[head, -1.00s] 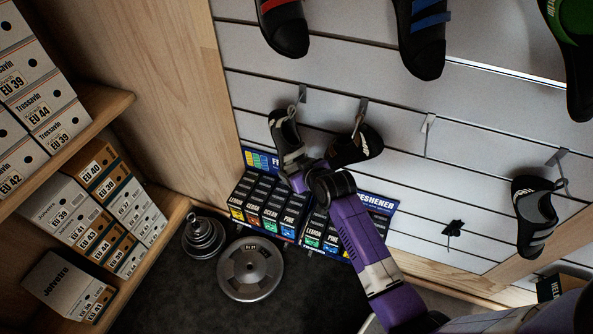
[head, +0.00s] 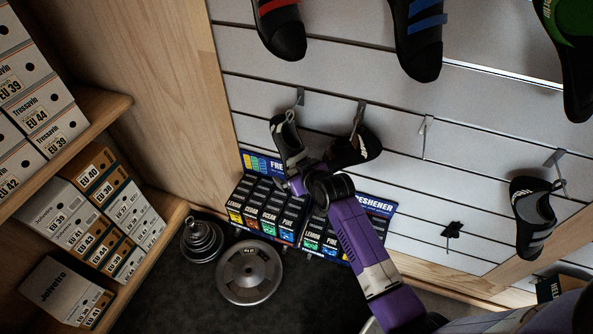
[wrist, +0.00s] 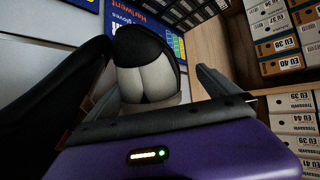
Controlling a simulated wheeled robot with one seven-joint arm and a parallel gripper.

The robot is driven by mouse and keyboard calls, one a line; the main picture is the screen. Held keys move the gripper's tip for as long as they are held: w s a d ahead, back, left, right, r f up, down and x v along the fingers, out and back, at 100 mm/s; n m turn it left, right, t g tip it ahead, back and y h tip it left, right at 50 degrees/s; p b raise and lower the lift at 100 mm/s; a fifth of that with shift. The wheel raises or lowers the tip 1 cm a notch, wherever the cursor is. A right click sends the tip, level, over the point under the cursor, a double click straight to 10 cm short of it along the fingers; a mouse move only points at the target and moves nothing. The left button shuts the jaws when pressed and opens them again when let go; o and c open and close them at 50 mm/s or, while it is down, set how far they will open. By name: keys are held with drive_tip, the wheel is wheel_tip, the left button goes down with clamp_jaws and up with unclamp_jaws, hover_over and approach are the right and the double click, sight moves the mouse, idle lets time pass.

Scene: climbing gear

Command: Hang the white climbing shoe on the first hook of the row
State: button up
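The pale grey-white and black climbing shoe (head: 287,138) is at the first hook (head: 300,98) of the row, at the left of the slatted wall. Its loop appears to be over the hook. My gripper (head: 294,170) is just below the shoe, at its lower end. In the wrist view the shoe's pale end (wrist: 146,82) lies between the spread fingers of my gripper (wrist: 160,92), with a gap to the right finger. The gripper looks open. Contact on the left side cannot be made out.
A black shoe (head: 356,149) hangs on the second hook, close right of my gripper. The third hook (head: 425,127) is empty. A grey-black shoe (head: 534,216) hangs farther right. Freshener boxes (head: 262,207) stand below. Shoe boxes (head: 95,215) fill shelves at left.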

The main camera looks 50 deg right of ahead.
drive_tip(key=v, duration=0.8)
drive_tip(key=shift+r, duration=0.1)
